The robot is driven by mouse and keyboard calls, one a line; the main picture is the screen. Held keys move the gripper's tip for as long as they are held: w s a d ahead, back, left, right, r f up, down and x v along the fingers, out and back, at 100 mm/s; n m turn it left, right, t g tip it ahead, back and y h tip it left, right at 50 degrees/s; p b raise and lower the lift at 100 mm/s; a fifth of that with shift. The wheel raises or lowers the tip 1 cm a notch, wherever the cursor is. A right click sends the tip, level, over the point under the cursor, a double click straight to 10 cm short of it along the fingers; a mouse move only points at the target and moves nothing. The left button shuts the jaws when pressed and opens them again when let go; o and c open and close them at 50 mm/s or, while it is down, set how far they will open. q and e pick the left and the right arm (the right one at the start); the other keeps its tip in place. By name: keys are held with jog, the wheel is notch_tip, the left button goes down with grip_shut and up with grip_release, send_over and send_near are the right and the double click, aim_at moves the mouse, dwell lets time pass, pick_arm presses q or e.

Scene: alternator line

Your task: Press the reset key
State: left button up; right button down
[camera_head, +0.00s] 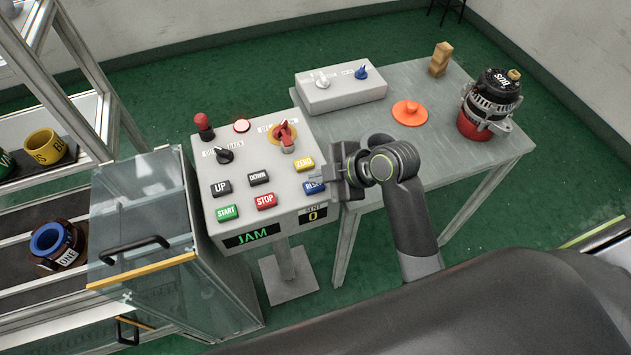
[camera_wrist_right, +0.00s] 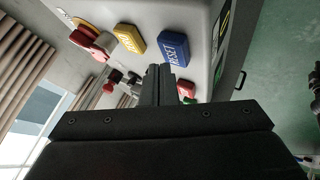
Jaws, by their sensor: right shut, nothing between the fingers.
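The reset key is a blue key (camera_head: 314,187) at the right edge of the control panel (camera_head: 238,188), below the yellow ZERO key (camera_head: 304,164). My gripper partly covers its right end in the head view. In the right wrist view the blue RESET key (camera_wrist_right: 172,49) is upper centre, beside the yellow key (camera_wrist_right: 130,38). My right gripper (camera_head: 329,176) is shut and empty, at the panel's right side close to the blue key. Its fingertips (camera_wrist_right: 158,70) show just below the key in the wrist view; whether they touch it I cannot tell. My left gripper is not in view.
The panel also has UP, DOWN, START and STOP keys, a red rotary switch (camera_head: 284,135) and a black knob (camera_head: 224,155). Its display (camera_head: 250,236) reads JAM. A grey table (camera_head: 440,150) holds an alternator (camera_head: 489,105) and an orange part (camera_head: 409,112). A glass guard (camera_head: 138,205) stands left.

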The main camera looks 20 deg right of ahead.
aim_at(320, 187)
jog(key=shift+f, duration=0.1)
dwell(0.4)
jog(key=shift+f, duration=0.4)
jog(key=shift+f+b, duration=0.15)
jog(key=shift+b, duration=0.15)
dwell(0.5)
jog(key=shift+r+p, duration=0.65)
jog(key=shift+p, duration=0.1)
notch_tip(320, 187, up, 6)
jog(key=p, duration=0.5)
jog(key=shift+p, duration=0.4)
jog(key=shift+d+f, duration=0.1)
